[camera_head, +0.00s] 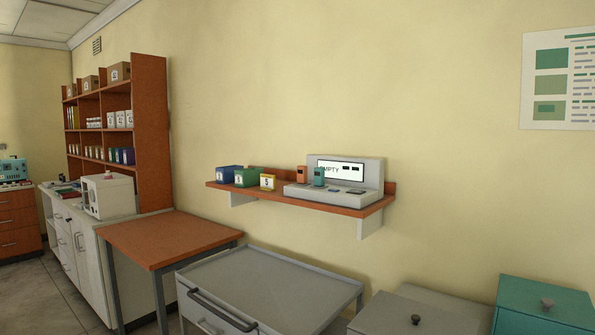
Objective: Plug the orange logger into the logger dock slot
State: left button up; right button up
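A small orange logger (302,173) stands upright at the left end of the grey logger dock (373,172) on the wall shelf. I cannot tell at this size whether it is seated in a slot. A teal logger (318,177) stands upright just to its right. Dark slot-like marks (337,189) show on the dock's base right of the loggers. Neither of my grippers is in view.
Below are a bare wooden table (165,237), an empty-topped grey cart (270,285), and grey (415,313) and teal (545,300) lidded units.

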aim_at(302, 170)
jog(key=i+j+z, duration=0.1)
jog(key=i+j, duration=0.8)
jog(key=i+j+z, duration=0.15)
jog(key=i+j, duration=0.25)
jog(key=j, duration=0.15)
jog(key=i+j+z, duration=0.1)
jog(key=i+j, duration=0.3)
jog(key=j, duration=0.15)
jog(key=i+j, duration=0.4)
jog(key=j, duration=0.15)
jog(key=z, duration=0.05)
